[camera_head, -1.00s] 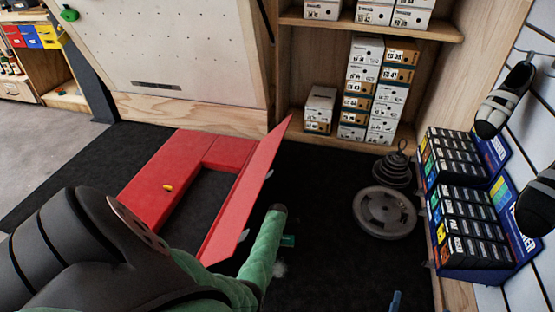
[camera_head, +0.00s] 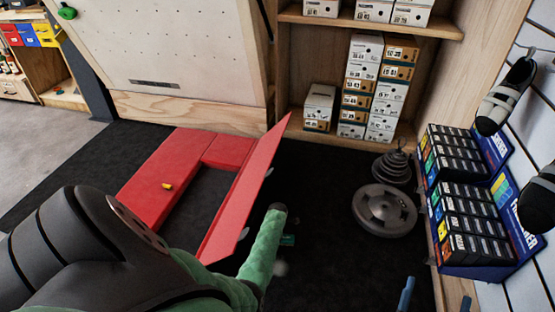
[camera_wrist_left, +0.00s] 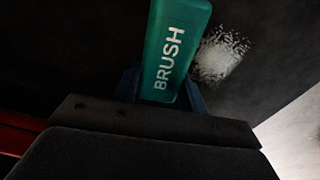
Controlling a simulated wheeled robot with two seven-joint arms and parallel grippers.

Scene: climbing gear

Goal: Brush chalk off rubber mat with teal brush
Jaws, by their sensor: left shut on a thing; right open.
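The teal brush (camera_wrist_left: 172,50), lettered BRUSH, is between the blue fingers of my left gripper (camera_wrist_left: 160,92) in the left wrist view. That gripper is shut on it. In the head view my green forearm hides most of this gripper, and a bit of the teal brush (camera_head: 288,240) shows beside it. A white speckled chalk patch (camera_wrist_left: 222,52) lies on the dark rubber mat (camera_head: 330,215), just right of the brush in the wrist view. The chalk (camera_head: 281,268) is a small pale spot in the head view. My right gripper (camera_head: 435,297) is open and empty at the bottom edge.
Red pads (camera_head: 160,180) with a tilted red panel (camera_head: 247,190) stand left of my left forearm. Grey weight plates (camera_head: 385,210) lie on the mat at right. A blue display rack (camera_head: 478,262) and a shelf of shoe boxes (camera_head: 383,95) border the mat.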

